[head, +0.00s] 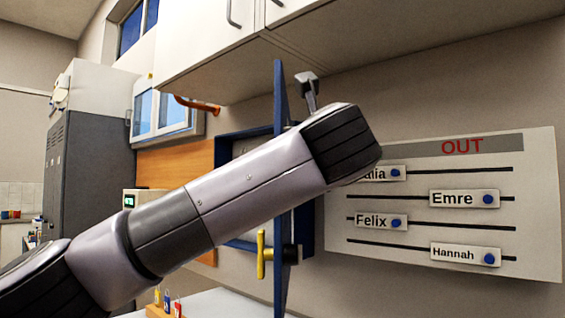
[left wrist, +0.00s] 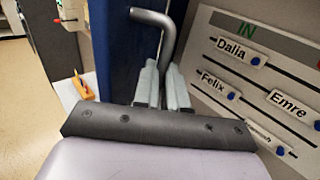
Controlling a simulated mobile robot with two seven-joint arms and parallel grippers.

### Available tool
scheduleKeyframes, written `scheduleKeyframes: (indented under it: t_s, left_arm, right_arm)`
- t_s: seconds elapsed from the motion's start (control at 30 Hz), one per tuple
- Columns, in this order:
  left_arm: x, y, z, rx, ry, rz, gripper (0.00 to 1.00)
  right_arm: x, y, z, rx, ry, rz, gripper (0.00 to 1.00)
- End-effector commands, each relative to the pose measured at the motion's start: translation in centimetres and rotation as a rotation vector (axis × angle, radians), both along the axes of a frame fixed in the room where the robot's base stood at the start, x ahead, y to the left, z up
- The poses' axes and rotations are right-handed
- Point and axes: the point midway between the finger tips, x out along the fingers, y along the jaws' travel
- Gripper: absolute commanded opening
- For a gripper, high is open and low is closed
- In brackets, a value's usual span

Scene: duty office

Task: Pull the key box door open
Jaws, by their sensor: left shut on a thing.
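The blue key box (head: 232,134) is on the wall, partly hidden behind my left arm. Its blue door (head: 280,95) stands swung out from the box and shows nearly edge-on in the head view. The door also shows in the left wrist view (left wrist: 112,45). A grey bent handle (left wrist: 168,32) is beside the door there. My left gripper (left wrist: 161,85) is shut on the handle, with a finger on either side of it. A yellow key-like piece (head: 262,255) is at the door's lower part. My right gripper is not in view.
A white name board (head: 480,220) hangs right of the box. White cupboards (head: 205,40) are above. A grey locker (head: 90,170) stands at the left. Below is a pale surface (head: 215,302) with small coloured tags (head: 167,302).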

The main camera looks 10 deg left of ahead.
Motion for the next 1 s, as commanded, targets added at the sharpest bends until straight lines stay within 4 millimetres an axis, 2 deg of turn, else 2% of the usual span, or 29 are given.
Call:
scheduleKeyframes:
  t_s: [0.03,0.4,0.97,1.0]
  left_arm:
    - [0.1,-0.3,0.6,0.001,-0.011,0.018,0.0]
    - [0.9,-2.3,0.5,0.0,-0.009,0.082,0.0]
    - [1.1,-2.5,0.5,-0.002,-0.008,0.095,0.0]
    - [1.1,-2.5,0.4,-0.002,-0.007,0.095,0.24]
  right_arm:
    - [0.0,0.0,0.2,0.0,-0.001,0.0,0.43]
    - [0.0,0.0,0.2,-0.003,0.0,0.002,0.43]
    - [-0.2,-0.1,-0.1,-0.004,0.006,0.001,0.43]
    - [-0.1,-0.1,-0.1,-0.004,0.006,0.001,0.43]
